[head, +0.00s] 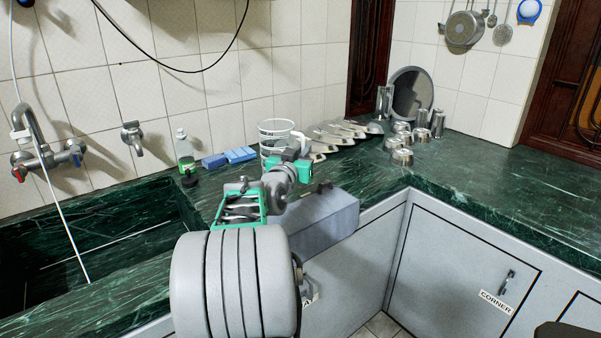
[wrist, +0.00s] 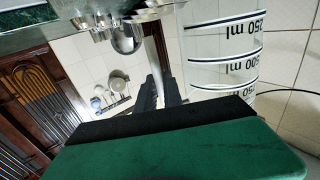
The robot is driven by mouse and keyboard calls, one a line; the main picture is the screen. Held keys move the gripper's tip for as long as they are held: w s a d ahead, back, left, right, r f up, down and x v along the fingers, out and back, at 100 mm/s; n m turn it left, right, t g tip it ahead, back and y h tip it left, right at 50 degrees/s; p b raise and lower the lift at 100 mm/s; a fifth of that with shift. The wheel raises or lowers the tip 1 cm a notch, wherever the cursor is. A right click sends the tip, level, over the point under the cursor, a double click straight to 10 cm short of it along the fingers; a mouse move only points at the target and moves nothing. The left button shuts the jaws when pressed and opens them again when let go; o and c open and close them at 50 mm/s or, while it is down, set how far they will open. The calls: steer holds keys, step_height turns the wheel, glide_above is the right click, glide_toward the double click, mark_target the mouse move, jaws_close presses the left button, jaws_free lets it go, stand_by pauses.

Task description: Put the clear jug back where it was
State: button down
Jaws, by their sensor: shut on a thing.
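The clear jug (head: 276,129) shows in the head view above and behind my gripper, near the tiled wall. It looks upright, with a pale rim and bands. Its lower part is hidden by my gripper (head: 300,160), so I cannot tell whether it touches the counter. In the wrist view the jug (wrist: 224,50), with black ml markings, is on the right, beside the dark fingers (wrist: 160,98). My gripper is shut on the jug, at its side; the exact grip point is mostly hidden.
A green-labelled bottle (head: 184,150) and blue sponges (head: 229,157) stand left of the jug. Tilted metal pieces (head: 340,133) lie right of it, then several steel cups (head: 402,148) and a round plate (head: 411,93). The sink (head: 90,240) is left. The right counter (head: 490,180) is clear.

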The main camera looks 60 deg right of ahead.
steer(key=w+d+f, duration=0.1)
steer(key=d+f, duration=0.2)
steer(key=f, duration=0.4)
steer(key=shift+w+b, duration=0.15)
steer(key=shift+b, duration=0.2)
steer(key=shift+f, duration=0.25)
steer(key=c, duration=1.5)
jaws_free()
steer(key=shift+r, duration=0.1)
steer(key=a, duration=0.4)
steer(key=s+a, duration=0.1)
steer(key=a, duration=0.7)
steer(key=shift+s, duration=0.25)
